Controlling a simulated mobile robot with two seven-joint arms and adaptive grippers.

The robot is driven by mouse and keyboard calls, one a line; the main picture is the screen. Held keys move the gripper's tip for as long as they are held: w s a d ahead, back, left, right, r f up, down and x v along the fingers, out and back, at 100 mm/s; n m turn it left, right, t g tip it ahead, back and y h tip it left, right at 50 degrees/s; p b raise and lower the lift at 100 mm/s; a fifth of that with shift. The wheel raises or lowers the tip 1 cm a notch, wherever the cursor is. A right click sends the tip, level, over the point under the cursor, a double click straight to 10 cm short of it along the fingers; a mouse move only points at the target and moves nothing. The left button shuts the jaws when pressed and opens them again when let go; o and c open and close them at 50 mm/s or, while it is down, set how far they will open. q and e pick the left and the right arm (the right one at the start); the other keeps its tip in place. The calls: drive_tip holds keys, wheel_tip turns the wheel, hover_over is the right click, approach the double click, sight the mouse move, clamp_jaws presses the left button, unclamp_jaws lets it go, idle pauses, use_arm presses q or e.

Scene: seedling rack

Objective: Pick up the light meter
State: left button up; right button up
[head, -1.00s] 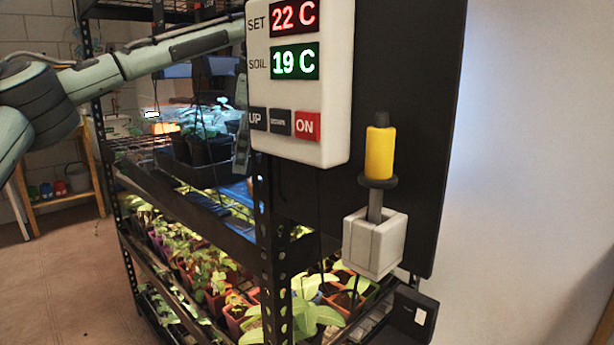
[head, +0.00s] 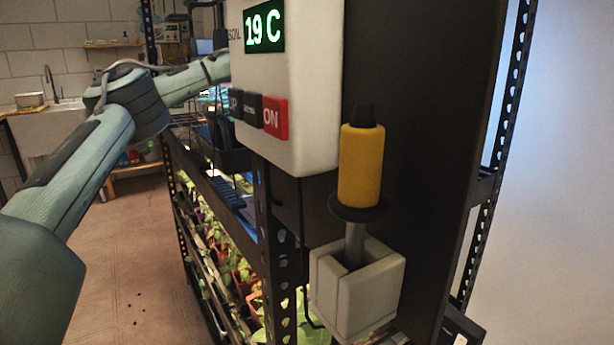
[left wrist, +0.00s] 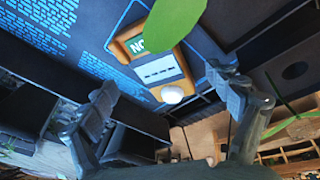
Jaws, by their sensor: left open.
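The light meter (left wrist: 137,46) shows in the left wrist view as an orange-edged device with a green display, a pale label panel and a white dome (left wrist: 172,94). It lies on a dark blue surface with light blue markings. A green leaf (left wrist: 172,25) hides part of its display. My left gripper (left wrist: 165,78) is open, its fingers to either side of the meter in this view and apart from it; nothing is between them that I can see held. In the head view my left arm passes behind the white control box, which hides the gripper. The meter cannot be made out there.
Seedlings fill the lower shelf. Open floor (head: 130,240) lies to the left.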

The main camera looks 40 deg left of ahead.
use_arm(q)
drive_tip(key=x, duration=0.2)
drive_tip(key=shift+a+f, duration=0.15)
drive_tip(key=shift+f, duration=0.25)
drive_tip(key=shift+c, duration=0.6)
drive_tip(key=c, duration=1.5)
drive_tip(key=shift+o, duration=0.2)
drive_tip(key=shift+r, duration=0.1)
